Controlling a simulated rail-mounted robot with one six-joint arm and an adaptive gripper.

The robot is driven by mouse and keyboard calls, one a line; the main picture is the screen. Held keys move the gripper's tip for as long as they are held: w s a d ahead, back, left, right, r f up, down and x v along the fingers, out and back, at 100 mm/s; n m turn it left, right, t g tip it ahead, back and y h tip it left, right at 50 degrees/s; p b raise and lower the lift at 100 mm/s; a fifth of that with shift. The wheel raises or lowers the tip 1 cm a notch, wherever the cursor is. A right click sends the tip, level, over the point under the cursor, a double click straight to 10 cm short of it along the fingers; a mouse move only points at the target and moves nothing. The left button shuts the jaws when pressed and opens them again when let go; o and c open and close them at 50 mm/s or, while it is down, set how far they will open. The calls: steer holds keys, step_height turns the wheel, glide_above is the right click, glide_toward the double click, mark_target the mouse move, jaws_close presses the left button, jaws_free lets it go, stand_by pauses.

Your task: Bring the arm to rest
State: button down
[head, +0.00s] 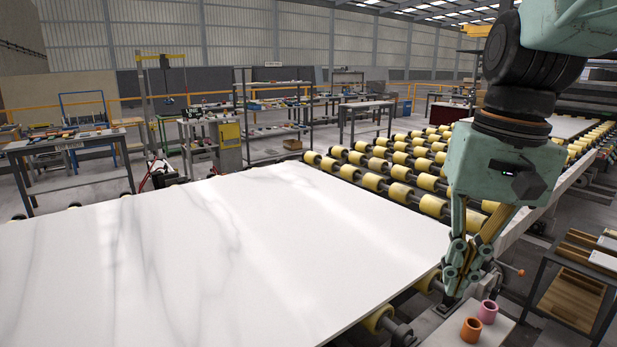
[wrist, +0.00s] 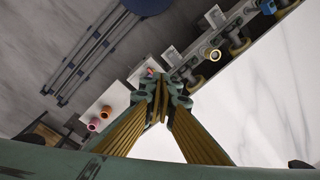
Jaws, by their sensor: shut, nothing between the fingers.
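My gripper (head: 457,289) hangs from the arm at the right of the head view, fingers pointing down. Its fingers are together with nothing between them. It is by the right edge of the white stone slab (head: 190,260), near a small pale side table. In the wrist view the closed fingertips (wrist: 162,80) show in the middle, with the slab (wrist: 265,95) to their right. I cannot tell the exact height of the fingertips above what lies below.
An orange cup (head: 471,329) and a pink cup (head: 488,311) stand on the pale side table below my gripper. Yellow rollers (head: 400,194) run behind the slab. A cart with wooden trays (head: 570,298) stands at the far right. The slab's top is clear.

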steer(key=s+a+n+t, duration=0.2)
steer(key=s+t, duration=0.1)
steer(key=s, duration=1.3)
steer(key=shift+a+r+n+h, duration=0.15)
steer(key=shift+a+n+h, duration=0.05)
steer(key=shift+n+h, duration=0.2)
steer(key=shift+r, duration=0.15)
stand_by(1.4)
step_height(320, 180, up, 6)
steer(key=p, duration=0.6)
steer(key=shift+f, duration=0.2)
step_height(320, 180, down, 17)
steer(key=b, duration=1.7)
